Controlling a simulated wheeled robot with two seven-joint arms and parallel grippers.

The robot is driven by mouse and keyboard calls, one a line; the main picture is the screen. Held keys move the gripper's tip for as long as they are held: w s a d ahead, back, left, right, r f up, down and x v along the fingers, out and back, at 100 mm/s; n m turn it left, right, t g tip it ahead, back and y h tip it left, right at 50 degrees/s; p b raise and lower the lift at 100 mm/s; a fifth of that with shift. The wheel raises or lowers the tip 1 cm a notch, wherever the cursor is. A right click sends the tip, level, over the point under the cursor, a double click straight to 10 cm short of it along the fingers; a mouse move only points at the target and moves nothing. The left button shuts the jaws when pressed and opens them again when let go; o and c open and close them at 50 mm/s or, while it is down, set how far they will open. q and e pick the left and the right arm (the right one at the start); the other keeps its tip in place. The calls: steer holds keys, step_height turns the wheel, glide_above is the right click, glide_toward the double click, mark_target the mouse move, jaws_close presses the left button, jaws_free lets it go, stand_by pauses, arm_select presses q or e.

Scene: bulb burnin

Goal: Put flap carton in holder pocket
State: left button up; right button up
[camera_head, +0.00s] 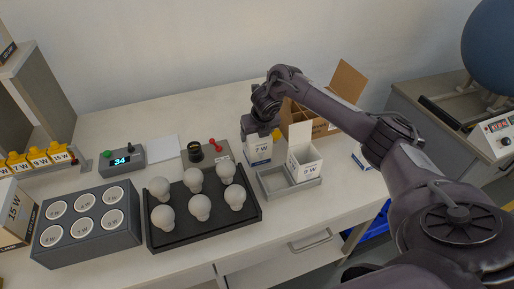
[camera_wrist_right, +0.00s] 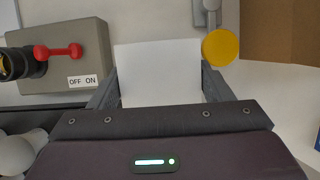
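A white flap carton marked 7 W (camera_head: 258,151) is at my right gripper, just behind and left of the grey two-pocket holder (camera_head: 275,184). My right gripper (camera_head: 262,133) is at the carton's top. In the right wrist view, the carton's white panel (camera_wrist_right: 160,72) fills the space between the two fingers (camera_wrist_right: 160,85), so the gripper looks shut on it. I cannot tell whether its base touches the table. A second white carton (camera_head: 304,168), its flap upright, stands in the holder's right pocket. The left pocket is empty. My left gripper is not in view.
A black tray of bulbs (camera_head: 240,212) lies left of the holder. A switch box with a red lever (camera_head: 218,151) is behind the tray. An open brown box (camera_head: 325,122) stands behind the holder. A yellow disc (camera_wrist_right: 221,47) is close to the right finger.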

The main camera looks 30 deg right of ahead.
steer(key=c, duration=0.6)
steer(key=shift+r, duration=0.55)
step_height(320, 180, up, 7)
steer(key=shift+w+f, duration=0.1)
step_height(320, 180, up, 20)
steer(key=p, duration=1.4)
steer(key=s+a+f+m+g+h+b, duration=0.2)
steer(key=s+a+f+m+b, duration=0.15)
steer(key=a+m, duration=0.4)
steer(key=s+a+f+m+g+h+b, duration=0.2)
steer(key=s+a+f+m, duration=0.25)
steer(key=a+m, duration=0.3)
steer(key=s+a+f+m+g+y+b, duration=0.1)
steer(key=s+f+m, duration=0.1)
steer(key=s+m, duration=0.3)
steer(key=s+a+f+m+g+y+b, duration=0.1)
steer(key=s+f+m+g+y+b, duration=0.1)
steer(key=s+m, duration=0.3)
steer(key=s+a+f+m+g+y+b, duration=0.1)
steer(key=s+a+f+m+y, duration=0.1)
steer(key=s+m, duration=0.3)
steer(key=shift+s+f+m+g, duration=0.2)
steer(key=shift+f+m, duration=0.15)
steer(key=shift+m, duration=0.5)
steer(key=shift+s+f+m+g, duration=0.1)
steer(key=shift+f+m+g, duration=0.2)
steer(key=shift+m, duration=0.55)
